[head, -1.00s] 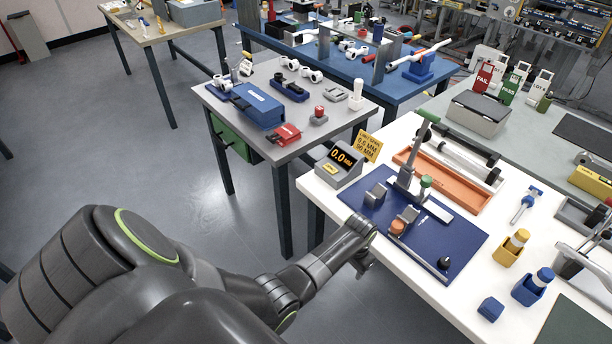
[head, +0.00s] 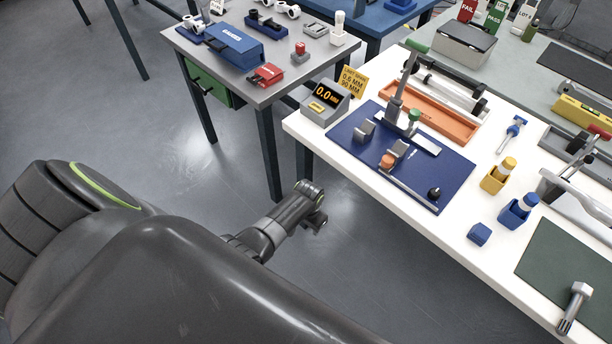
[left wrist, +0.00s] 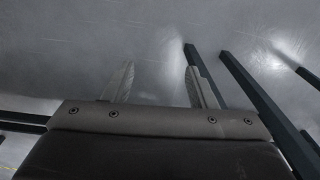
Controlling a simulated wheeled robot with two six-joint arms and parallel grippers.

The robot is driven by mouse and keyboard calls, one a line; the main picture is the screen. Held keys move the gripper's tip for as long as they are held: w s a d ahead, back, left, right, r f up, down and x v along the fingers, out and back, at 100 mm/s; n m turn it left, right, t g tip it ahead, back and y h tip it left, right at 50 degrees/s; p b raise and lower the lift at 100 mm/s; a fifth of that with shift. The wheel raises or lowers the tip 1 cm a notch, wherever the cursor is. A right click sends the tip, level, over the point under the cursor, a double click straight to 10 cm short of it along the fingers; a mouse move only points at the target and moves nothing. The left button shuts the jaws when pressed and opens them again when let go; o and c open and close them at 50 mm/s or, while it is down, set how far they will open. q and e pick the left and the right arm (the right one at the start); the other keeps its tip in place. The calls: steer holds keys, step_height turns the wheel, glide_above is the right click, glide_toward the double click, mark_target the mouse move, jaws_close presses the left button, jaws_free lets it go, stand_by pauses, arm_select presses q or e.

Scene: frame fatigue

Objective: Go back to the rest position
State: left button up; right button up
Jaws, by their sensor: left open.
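My left gripper (head: 318,222) is off the front edge of the white table, over the grey floor, with nothing in it. In the left wrist view my left gripper (left wrist: 157,82) shows two fingers spread wide apart, with only floor and dark table legs beyond them. My left arm comes in from the lower left and hides part of the floor. My right gripper is not in either view.
The white table (head: 420,215) holds a blue fixture plate (head: 350,150), a display reading 0.0 (head: 325,100), an orange tray (head: 450,122), and yellow (head: 493,182) and blue (head: 514,214) holders. A grey table (head: 285,80) stands behind. Open floor (head: 130,120) lies left.

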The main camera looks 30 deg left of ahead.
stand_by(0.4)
arm_select(q)
steer(key=s+a+f+n+b, duration=0.1)
steer(key=s+a+f, duration=0.1)
steer(key=s+f, duration=0.6)
steer(key=s+a+f+b, duration=0.15)
steer(key=s+f, duration=0.35)
steer(key=s, duration=0.5)
steer(key=s+a+f, duration=0.1)
steer(key=s+f, duration=0.2)
steer(key=s, duration=0.7)
steer(key=s+a+f+n, duration=0.1)
steer(key=s+f, duration=0.1)
steer(key=s, duration=0.7)
steer(key=shift+s+a+f+y, duration=0.3)
steer(key=shift+s+a+f, duration=0.1)
